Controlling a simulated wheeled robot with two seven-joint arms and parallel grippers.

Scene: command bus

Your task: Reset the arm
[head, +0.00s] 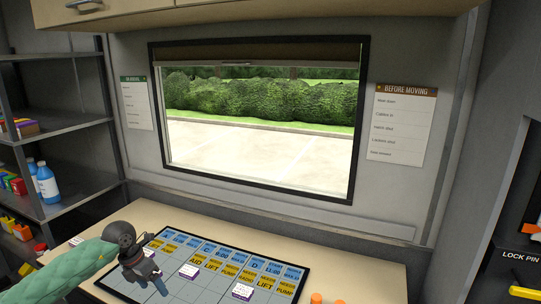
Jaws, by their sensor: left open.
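My left arm comes in from the lower left, in a green sleeve. Its dark gripper (150,277) is open over the left part of a dark board (215,283) on the desk. I see nothing held between its fingers. The gripper hides part of the board. My right gripper is not in view.
The desk (375,270) is bare to the right of the board, except for orange pieces (316,298) at the front edge. Shelves (60,140) with bottles (47,183) stand at left. A cabinet (240,15) hangs above the window (260,110). A LOCK PIN panel (520,257) is at right.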

